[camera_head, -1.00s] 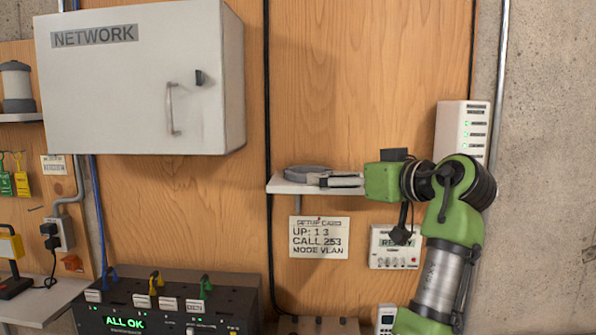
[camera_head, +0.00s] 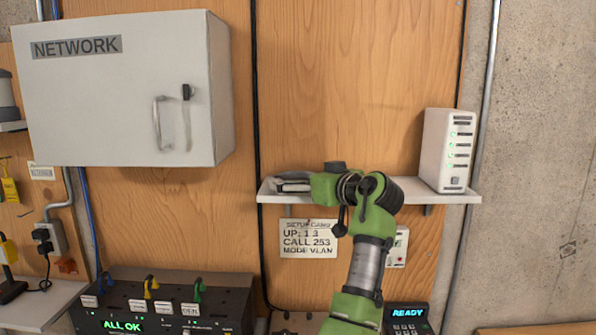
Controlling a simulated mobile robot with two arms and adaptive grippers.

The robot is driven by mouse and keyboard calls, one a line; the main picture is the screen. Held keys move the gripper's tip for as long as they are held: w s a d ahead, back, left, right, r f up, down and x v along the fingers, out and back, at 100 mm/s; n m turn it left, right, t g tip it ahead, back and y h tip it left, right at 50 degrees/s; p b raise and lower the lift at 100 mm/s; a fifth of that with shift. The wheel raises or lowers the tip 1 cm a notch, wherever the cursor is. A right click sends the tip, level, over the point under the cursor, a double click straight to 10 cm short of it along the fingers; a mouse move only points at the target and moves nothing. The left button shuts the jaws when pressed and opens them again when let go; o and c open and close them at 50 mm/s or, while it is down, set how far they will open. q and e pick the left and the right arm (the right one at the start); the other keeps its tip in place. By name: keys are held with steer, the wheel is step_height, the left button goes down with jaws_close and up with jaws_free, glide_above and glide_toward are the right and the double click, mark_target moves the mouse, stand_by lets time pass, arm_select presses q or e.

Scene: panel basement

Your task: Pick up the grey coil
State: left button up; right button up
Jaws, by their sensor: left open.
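The grey coil (camera_head: 293,174) lies flat at the left end of the white wall shelf (camera_head: 266,194). My left gripper (camera_head: 287,186) reaches in from the right, level with the shelf. Its fingers overlap the coil in the picture and hide its front part. The gripper is open. I cannot tell whether the coil sits between the fingers or behind them. My right gripper is not in view.
A white router box (camera_head: 448,150) with green lights stands on the shelf's right end. The grey NETWORK cabinet (camera_head: 120,95) hangs to the upper left. A setup card (camera_head: 309,238) is below the shelf. A black panel (camera_head: 165,300) sits lower left.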

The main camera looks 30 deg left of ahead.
arm_select(q)
steer(key=shift+x, duration=1.1)
steer(key=shift+s+d, duration=0.15)
steer(key=shift+d, duration=0.05)
steer(key=c, duration=1.2)
steer(key=shift+c, duration=0.2)
steer(key=shift+a, duration=0.1)
